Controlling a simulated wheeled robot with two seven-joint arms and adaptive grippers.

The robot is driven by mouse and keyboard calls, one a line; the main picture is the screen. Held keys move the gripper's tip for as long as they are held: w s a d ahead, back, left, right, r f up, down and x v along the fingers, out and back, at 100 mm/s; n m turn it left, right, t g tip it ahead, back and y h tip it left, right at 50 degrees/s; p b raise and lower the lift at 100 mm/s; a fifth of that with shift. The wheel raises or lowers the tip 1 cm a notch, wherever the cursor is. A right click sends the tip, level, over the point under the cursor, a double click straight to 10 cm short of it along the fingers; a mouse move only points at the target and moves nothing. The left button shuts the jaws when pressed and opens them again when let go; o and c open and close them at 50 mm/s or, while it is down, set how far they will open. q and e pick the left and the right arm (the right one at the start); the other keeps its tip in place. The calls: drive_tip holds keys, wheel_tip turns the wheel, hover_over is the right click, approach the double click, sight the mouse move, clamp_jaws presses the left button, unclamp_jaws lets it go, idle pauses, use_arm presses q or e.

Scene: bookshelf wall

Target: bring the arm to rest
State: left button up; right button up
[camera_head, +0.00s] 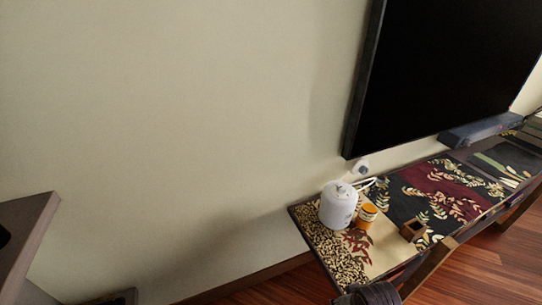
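No gripper that I can make out shows in the head view, so I cannot see whether either one is open, shut or holding anything. A dark ribbed shape (370,293) is cut off by the bottom edge, in front of the long low table (375,262). I cannot tell what it is. No arm of mine is clearly seen.
On the table's near end stand a white rounded canister (338,205), an orange jar (366,215) and a small brown open box (412,231). A large black screen (440,75) hangs above. A brown furniture edge (28,235) is at left. Wooden floor (480,268) shows at right.

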drive_tip(key=s+d+f+g, duration=0.1)
drive_tip(key=s+d+f, duration=0.15)
drive_tip(key=f, duration=1.35)
drive_tip(key=s+d+f, duration=0.1)
drive_tip(key=s+f, duration=0.3)
drive_tip(key=f, duration=1.3)
use_arm(q)
drive_tip(key=shift+s+a, duration=0.1)
drive_tip(key=shift+s, duration=0.5)
use_arm(e)
drive_tip(key=s+d+f, duration=0.2)
drive_tip(key=s+f, duration=0.4)
drive_tip(key=s, duration=0.3)
drive_tip(key=s+d+f+g, duration=0.1)
drive_tip(key=s+d+f, duration=0.2)
drive_tip(key=s+f, duration=0.4)
drive_tip(key=shift+s+d+f+n+h, duration=0.2)
drive_tip(key=shift+s+n+h, duration=0.15)
drive_tip(key=shift+s, duration=0.6)
use_arm(q)
drive_tip(key=shift+w, duration=0.1)
